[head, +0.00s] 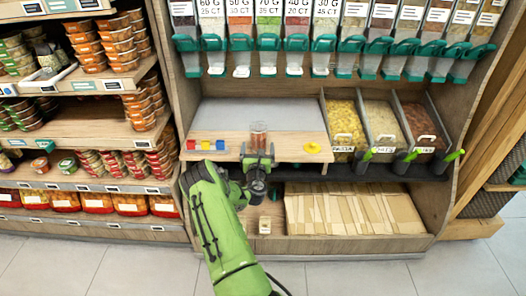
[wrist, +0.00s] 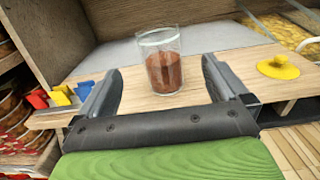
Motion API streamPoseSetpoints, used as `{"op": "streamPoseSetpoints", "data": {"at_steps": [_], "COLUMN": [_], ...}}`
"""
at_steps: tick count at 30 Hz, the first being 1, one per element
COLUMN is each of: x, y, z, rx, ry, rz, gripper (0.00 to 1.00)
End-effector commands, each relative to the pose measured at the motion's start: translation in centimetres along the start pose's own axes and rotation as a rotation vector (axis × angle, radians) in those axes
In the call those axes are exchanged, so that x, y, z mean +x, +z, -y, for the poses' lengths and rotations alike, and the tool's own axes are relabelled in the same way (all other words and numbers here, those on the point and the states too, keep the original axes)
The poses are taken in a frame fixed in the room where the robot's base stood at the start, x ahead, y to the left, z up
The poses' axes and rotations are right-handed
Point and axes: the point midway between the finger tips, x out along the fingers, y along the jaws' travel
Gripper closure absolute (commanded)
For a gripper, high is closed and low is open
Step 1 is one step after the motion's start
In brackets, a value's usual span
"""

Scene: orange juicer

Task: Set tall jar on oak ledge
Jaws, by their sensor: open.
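The tall jar (head: 259,135) is a clear glass with reddish-brown contents in its lower part. It stands upright on the oak ledge (head: 290,141), a light wooden board. In the wrist view the jar (wrist: 164,62) shows just beyond and between the two fingers, with no finger visibly touching it. My gripper (head: 258,158) is open at the front edge of the ledge, on the near side of the jar. Its fingers also show in the wrist view (wrist: 160,95), spread wide and empty. The ledge (wrist: 225,65) runs under and behind them.
Red, yellow and blue pieces (head: 206,145) sit on the ledge at left, and a yellow knobbed disc (head: 312,147) at right. Bulk bins (head: 343,125) stand further right. Green-handled dispensers (head: 268,42) hang above. A grey surface (head: 230,113) behind the jar is clear.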

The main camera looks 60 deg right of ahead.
Motion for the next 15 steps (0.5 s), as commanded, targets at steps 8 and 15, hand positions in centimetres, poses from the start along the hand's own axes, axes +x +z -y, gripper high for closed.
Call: {"op": "streamPoseSetpoints", "data": {"at_steps": [8, 15], "x": [0.0, -0.5], "y": [0.1, 7.3], "z": [-0.3, -2.3], "rx": [0.001, 0.459], "ry": [-0.001, -0.151], "rz": [0.000, 0.000], "gripper": [0.00, 0.00]}}
